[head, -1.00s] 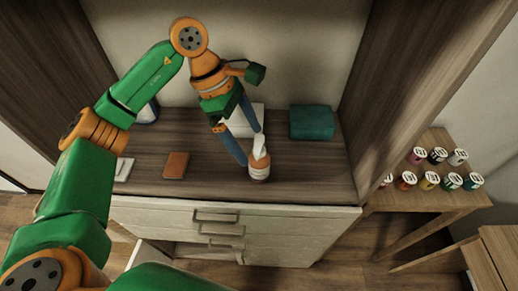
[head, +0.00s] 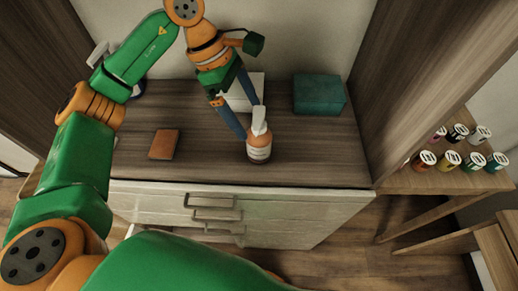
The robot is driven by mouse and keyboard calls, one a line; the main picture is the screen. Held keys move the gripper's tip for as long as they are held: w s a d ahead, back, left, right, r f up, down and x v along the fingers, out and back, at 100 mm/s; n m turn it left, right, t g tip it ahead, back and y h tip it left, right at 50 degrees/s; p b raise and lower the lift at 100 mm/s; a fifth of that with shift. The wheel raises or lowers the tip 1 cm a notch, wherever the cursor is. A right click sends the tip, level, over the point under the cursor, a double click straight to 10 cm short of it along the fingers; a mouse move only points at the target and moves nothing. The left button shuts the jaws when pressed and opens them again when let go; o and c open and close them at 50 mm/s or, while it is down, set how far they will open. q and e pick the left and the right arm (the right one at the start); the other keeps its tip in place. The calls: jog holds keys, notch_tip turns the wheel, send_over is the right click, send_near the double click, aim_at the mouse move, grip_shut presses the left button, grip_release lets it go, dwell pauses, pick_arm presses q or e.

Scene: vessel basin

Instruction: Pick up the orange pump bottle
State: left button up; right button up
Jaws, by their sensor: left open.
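The orange pump bottle (head: 259,150) stands upright near the front edge of the wooden cabinet top (head: 310,160). It has a white pump head and a pale label. My left gripper (head: 250,120) comes down from above and behind it, with its two blue fingers spread. One finger reaches down at the bottle's left side, and the other ends behind the pump head. I cannot tell whether either finger touches the bottle. My right gripper is not in view.
A teal box (head: 319,94) stands at the back right of the top. A white box (head: 241,92) is behind my gripper. A brown flat item (head: 164,144) lies to the left. Several small jars (head: 450,160) stand on a side table at right. The front-right top is clear.

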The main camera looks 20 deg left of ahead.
aim_at(259, 145)
pick_arm(q)
jog(key=x, duration=0.7)
jog(key=shift+s+a+f+p, duration=0.25)
jog(key=shift+s+f+p, duration=0.15)
jog(key=shift+f, duration=0.1)
jog(key=shift+x, duration=1.15)
jog(key=shift+w+f, duration=0.1)
jog(key=shift+f, duration=0.1)
jog(key=shift+a, duration=0.1)
jog(key=c, duration=1.6)
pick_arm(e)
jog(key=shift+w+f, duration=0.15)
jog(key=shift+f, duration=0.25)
